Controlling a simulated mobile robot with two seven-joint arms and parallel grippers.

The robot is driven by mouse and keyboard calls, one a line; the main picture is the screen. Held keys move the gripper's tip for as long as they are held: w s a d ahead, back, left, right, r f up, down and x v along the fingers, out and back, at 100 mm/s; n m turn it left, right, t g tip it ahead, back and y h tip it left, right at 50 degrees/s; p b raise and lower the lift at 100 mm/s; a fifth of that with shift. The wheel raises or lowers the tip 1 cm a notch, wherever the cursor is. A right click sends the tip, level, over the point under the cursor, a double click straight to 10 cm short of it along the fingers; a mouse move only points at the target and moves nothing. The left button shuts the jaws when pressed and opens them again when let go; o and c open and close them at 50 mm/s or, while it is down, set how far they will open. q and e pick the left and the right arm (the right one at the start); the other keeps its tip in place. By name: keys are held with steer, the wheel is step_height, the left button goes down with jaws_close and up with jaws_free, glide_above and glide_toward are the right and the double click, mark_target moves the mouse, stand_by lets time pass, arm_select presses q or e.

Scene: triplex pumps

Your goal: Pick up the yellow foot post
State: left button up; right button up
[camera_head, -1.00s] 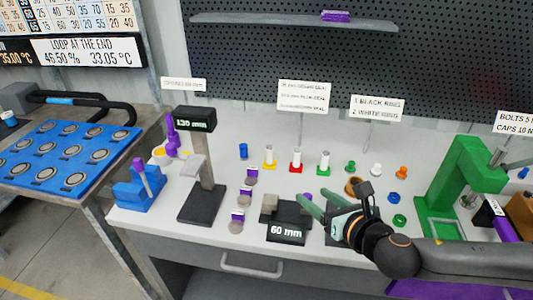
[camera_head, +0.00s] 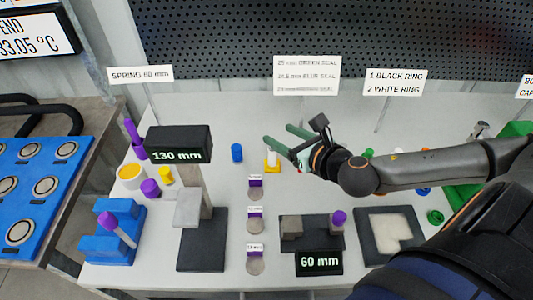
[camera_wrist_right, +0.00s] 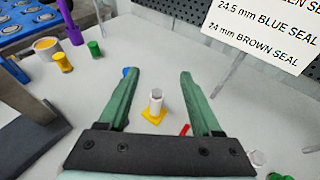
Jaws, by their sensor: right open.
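The yellow foot post is a white upright cylinder on a flat yellow foot (camera_head: 272,166), standing on the white table near the back. It also shows in the right wrist view (camera_wrist_right: 154,110), between and just beyond my two green fingers. My right gripper (camera_head: 283,140) is open, with its fingers pointing left at the post; in the wrist view (camera_wrist_right: 158,88) the space between the fingers holds nothing gripped. In the head view a finger lies close to the post's top; I cannot tell whether they touch. My left gripper is not in view.
A blue cylinder (camera_head: 237,152) stands left of the post. Purple-labelled discs (camera_head: 254,225) lie in front. The 130 mm stand (camera_head: 203,240) is at left, the 60 mm block (camera_head: 318,262) at front. Part of a red foot (camera_wrist_right: 184,130) shows beside the post.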

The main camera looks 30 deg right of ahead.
mark_target(272, 157)
steer(key=f+b, duration=0.1)
steer(key=f, duration=0.5)
steer(key=shift+s, duration=0.2)
steer(key=shift+w+f, duration=0.25)
steer(key=shift+f, duration=0.05)
steer(key=shift+x, duration=3.55)
steer(key=shift+c, duration=0.3)
jaws_close()
steer(key=shift+r, duration=0.1)
